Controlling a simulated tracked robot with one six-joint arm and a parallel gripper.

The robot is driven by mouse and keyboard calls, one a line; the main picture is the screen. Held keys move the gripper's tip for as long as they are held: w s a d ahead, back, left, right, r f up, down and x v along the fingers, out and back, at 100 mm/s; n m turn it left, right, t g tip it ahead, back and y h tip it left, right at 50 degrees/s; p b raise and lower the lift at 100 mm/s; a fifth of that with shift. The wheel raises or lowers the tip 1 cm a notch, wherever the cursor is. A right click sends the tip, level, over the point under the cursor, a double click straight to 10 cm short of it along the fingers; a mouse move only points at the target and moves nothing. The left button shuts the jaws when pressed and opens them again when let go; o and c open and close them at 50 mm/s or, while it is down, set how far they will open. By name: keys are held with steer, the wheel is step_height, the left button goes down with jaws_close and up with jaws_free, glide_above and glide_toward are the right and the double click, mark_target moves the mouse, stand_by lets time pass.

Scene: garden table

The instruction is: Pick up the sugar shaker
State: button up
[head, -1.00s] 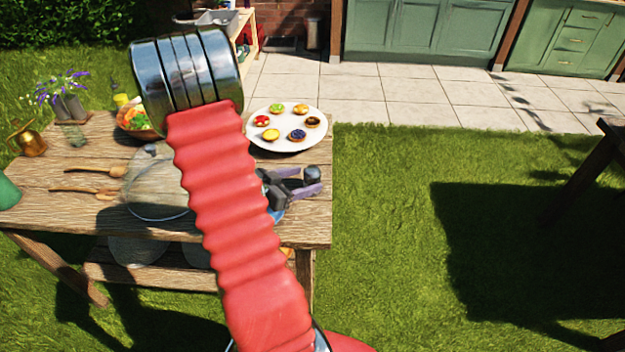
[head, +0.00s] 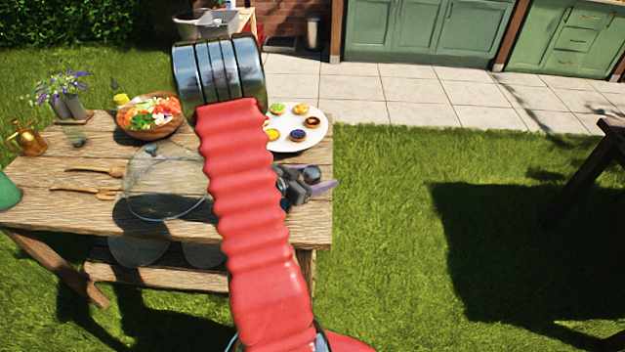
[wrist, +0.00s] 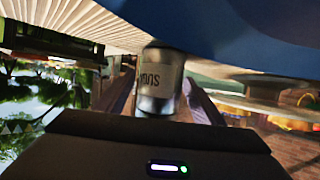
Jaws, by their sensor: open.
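The sugar shaker (head: 312,173) is a small dark-topped cylinder near the right edge of the wooden table (head: 85,215) in the head view. In the wrist view the shaker (wrist: 160,78) is a silver can with dark lettering, seen upside down. My gripper (head: 316,183) is open, low over the table's right end, with purple fingers. In the wrist view, the fingers appear on both sides of the shaker, with my gripper (wrist: 160,104) around its near part. Whether either finger touches it cannot be told. My red arm hides part of the table.
A white plate of small tarts (head: 300,145) lies behind the shaker. A glass dome (head: 165,190), wooden utensils (head: 85,190) and a salad bowl (head: 152,118) are left. A blue surface (wrist: 250,30) is close by in the wrist view. Grass lies right of the table.

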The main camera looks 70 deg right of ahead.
steer(key=shift+s+d+f, duration=0.15)
steer(key=shift+s+d, duration=0.1)
steer(key=shift+d, duration=0.1)
stand_by(0.3)
steer(key=c, duration=1.2)
